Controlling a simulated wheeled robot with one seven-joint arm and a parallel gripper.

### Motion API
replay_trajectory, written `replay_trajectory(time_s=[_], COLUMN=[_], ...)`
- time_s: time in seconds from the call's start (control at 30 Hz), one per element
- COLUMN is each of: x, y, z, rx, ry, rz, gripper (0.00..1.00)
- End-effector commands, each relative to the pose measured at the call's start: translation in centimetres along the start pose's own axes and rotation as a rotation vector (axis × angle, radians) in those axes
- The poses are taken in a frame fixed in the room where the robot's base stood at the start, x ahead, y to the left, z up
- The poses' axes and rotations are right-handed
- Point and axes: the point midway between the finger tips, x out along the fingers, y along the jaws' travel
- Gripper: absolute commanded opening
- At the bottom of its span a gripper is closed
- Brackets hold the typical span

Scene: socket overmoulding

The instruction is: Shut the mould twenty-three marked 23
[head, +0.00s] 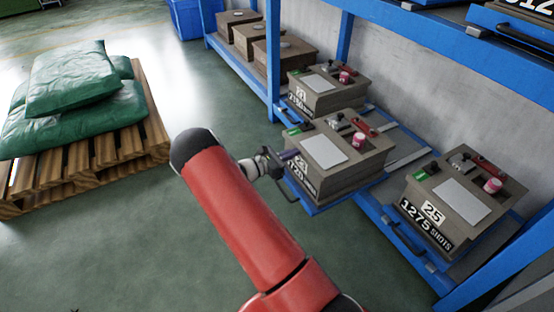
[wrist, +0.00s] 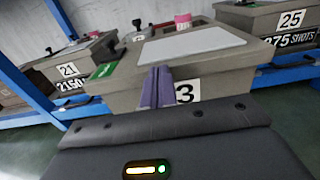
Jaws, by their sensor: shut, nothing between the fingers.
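Mould 23 (head: 345,171) is a grey-brown box with a blank pale plate, a red-pink knob and small fittings on top. It sits on a blue sliding tray (head: 325,203) that stands out from the rack further than its neighbours, with a dark handle at its front. My gripper (head: 290,155) has purple fingers, pressed together and empty, at the upper front of the mould. In the wrist view the shut fingers (wrist: 157,87) stand before the front face of mould 23 (wrist: 215,88) and hide part of its number; only the 3 shows. Contact cannot be told.
Mould 25 (head: 462,205) stands on the right and mould 21 (head: 327,92) behind, both on the blue rack (head: 273,60). More boxes stand further back. A wooden pallet (head: 110,150) with green sacks (head: 75,85) lies on the left. The floor between is clear.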

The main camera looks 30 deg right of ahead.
Motion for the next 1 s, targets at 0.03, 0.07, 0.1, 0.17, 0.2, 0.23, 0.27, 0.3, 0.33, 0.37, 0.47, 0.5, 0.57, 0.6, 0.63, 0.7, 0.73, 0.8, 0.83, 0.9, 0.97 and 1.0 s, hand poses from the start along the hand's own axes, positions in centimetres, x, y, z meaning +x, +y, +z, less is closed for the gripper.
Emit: replay_trajectory(time_s=[0.03,0.07,0.1,0.17,0.2,0.23,0.27,0.3,0.33,0.37,0.47,0.5,0.57,0.6,0.63,0.7,0.73,0.8,0.83,0.9,0.97,1.0], x=[1.6,2.4,3.5,5.2,6.3,7.2,8.0,9.1,10.0,10.8,13.6,14.6,16.2,17.1,17.8,19.3,19.9,21.2,21.7,22.7,23.3,23.7], y=[-0.1,-0.1,-0.1,-0.2,-0.2,-0.2,-0.2,-0.2,-0.2,-0.2,-0.2,-0.2,-0.2,-0.2,-0.2,-0.2,-0.2,-0.1,-0.1,-0.1,-0.1,-0.1], z=[0.0,0.0,-0.1,-0.1,-0.1,-0.1,-0.1,-0.1,-0.1,-0.2,-0.2,-0.2,-0.2,-0.2,-0.2,-0.2,-0.2,-0.2,-0.2,-0.2,-0.2,-0.2], rx=[0.000,0.000,0.000,-0.001,-0.001,0.000,0.000,0.000,0.000,-0.001,0.000,0.000,0.000,0.000,-0.001,-0.001,0.000,0.001,0.001,0.000,-0.001,-0.001], ry=[-0.003,-0.003,-0.003,-0.003,-0.003,-0.003,-0.003,-0.003,-0.003,-0.003,-0.004,-0.002,-0.003,-0.003,-0.003,-0.003,-0.002,-0.002,-0.002,-0.001,-0.001,-0.001], rz=[-0.006,-0.005,-0.005,-0.006,-0.005,-0.007,-0.006,-0.006,-0.006,-0.006,-0.005,-0.005,-0.006,-0.005,-0.004,-0.004,-0.004,-0.003,-0.003,-0.002,-0.002,-0.002], gripper=[0.00,0.00,0.00,0.00,0.00,0.00,0.00,0.00,0.00,0.00,0.00,0.00,0.00,0.00,0.00,0.00,0.00,0.00,0.00,0.00,0.00,0.00])
